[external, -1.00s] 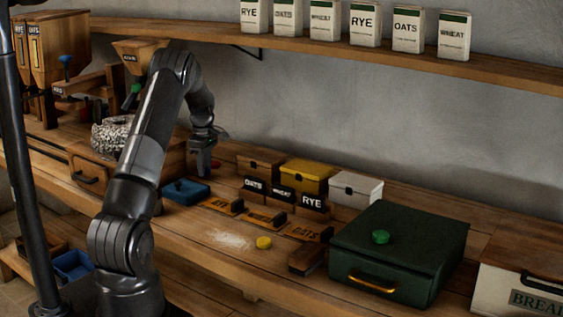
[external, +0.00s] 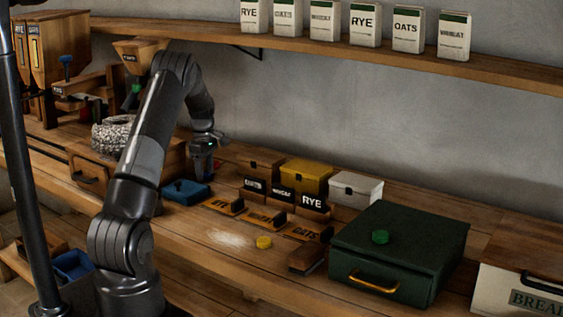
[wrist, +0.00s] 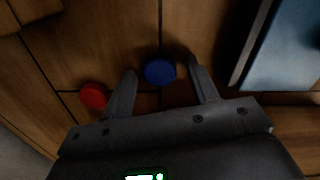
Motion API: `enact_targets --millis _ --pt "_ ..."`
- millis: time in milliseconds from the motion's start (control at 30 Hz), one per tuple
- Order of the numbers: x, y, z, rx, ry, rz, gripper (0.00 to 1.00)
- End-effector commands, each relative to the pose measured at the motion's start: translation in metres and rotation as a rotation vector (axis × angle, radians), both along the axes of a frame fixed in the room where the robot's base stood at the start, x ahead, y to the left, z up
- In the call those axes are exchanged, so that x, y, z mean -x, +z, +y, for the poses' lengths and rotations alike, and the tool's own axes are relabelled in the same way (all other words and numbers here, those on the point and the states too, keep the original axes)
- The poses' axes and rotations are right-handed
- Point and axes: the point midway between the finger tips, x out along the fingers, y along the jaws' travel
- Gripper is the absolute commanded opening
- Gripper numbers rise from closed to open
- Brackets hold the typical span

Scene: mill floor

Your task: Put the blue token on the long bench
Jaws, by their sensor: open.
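The blue token (wrist: 160,71) lies on a plank surface in the wrist view, between the two fingers of my gripper (wrist: 163,77), which is open. I cannot tell whether the fingers touch it. In the external view my gripper (external: 203,170) points down low over the rear of the long wooden bench (external: 200,243), behind a blue box (external: 187,191). The blue token is not distinguishable there. A red token (wrist: 94,95) lies just left of the left finger in the wrist view.
Small brown, yellow (external: 305,174) and white boxes stand right of my gripper, with labelled wooden pieces in front. A yellow token (external: 263,242) lies at the front. A green chest (external: 400,250) bears a green token (external: 380,237). The blue box's edge (wrist: 285,55) is close on the right in the wrist view.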

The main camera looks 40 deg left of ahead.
Motion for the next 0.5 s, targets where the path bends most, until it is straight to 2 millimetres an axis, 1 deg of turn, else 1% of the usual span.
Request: enact_targets --millis 67,167,500 --pt "-0.001 0.006 0.0 -0.001 0.0 -0.002 0.54" --pt "-0.001 0.021 0.0 -0.002 0.0 -0.005 0.54" --pt "-0.001 0.093 0.0 -0.002 0.0 -0.004 0.54"
